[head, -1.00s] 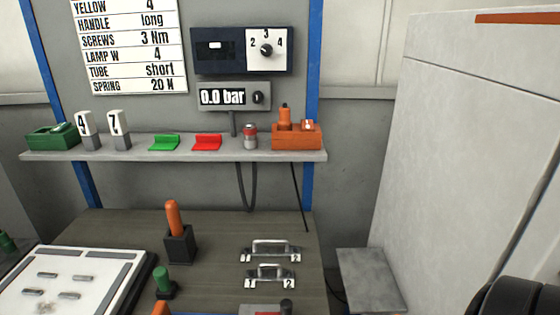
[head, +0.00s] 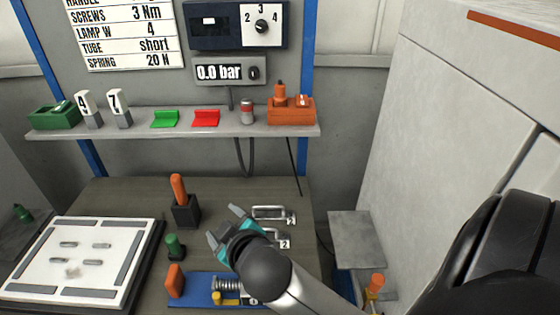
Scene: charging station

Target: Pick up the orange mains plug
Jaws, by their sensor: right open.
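An orange upright piece (head: 280,95), which looks like the mains plug, stands in an orange box (head: 291,117) at the right end of the grey shelf. A small white part sits beside it on the box. My right gripper (head: 225,226) is open and empty, above the dark worktop in front of the metal handles and well below the shelf. It is apart from the plug and hides part of the handles. My left gripper is not in view.
An orange-handled tool (head: 178,188) stands in a black holder, left of two metal handles (head: 270,214). A green-knobbed piece (head: 174,246), a blue tray (head: 196,292) and a white board (head: 75,247) occupy the worktop. A red-topped can (head: 247,112) stands left of the orange box.

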